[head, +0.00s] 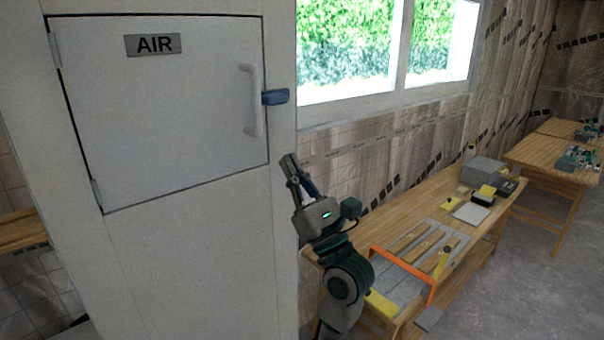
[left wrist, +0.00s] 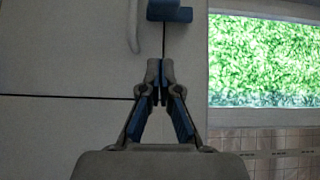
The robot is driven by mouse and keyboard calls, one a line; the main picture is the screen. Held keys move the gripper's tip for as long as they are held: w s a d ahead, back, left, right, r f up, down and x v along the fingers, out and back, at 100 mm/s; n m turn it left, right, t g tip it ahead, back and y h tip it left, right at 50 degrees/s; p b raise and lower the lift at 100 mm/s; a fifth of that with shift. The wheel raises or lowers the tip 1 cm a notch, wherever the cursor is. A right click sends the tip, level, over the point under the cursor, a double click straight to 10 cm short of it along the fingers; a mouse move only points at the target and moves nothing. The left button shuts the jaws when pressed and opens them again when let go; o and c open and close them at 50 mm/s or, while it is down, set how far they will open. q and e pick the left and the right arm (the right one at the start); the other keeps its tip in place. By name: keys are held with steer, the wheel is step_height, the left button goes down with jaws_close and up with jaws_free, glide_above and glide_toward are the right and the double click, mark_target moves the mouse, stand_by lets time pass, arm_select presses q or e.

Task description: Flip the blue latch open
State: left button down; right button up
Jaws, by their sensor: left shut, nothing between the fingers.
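The blue latch (head: 276,97) lies sideways at the right edge of the white AIR panel door (head: 160,110), beside its handle. In the left wrist view the latch (left wrist: 170,11) is at the top, partly cut off, above the gap at the door's edge. The door sits closed in its frame. My left gripper (head: 288,162) is below the latch and apart from it, pointing up. In the left wrist view the fingertips of this gripper (left wrist: 160,70) are together with nothing between them. My right gripper is not in view.
A white vertical handle (head: 251,100) stands out from the door just left of the latch. Windows (head: 345,50) are behind. The space around the latch looks clear.

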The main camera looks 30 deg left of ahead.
mark_target(277, 97)
arm_select(q)
steer(key=r, duration=0.2)
steer(key=w+a+r+p, duration=0.1)
steer(key=r, duration=0.2)
steer(key=a+r+p, duration=0.1)
steer(key=r, duration=0.1)
steer(key=shift+w+a+r, duration=0.25)
steer(key=shift+r, duration=0.05)
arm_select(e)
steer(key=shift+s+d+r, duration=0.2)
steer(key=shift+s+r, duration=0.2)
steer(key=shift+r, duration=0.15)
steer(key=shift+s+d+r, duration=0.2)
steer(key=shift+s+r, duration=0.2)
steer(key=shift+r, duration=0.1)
arm_select(q)
steer(key=shift+a, duration=0.2)
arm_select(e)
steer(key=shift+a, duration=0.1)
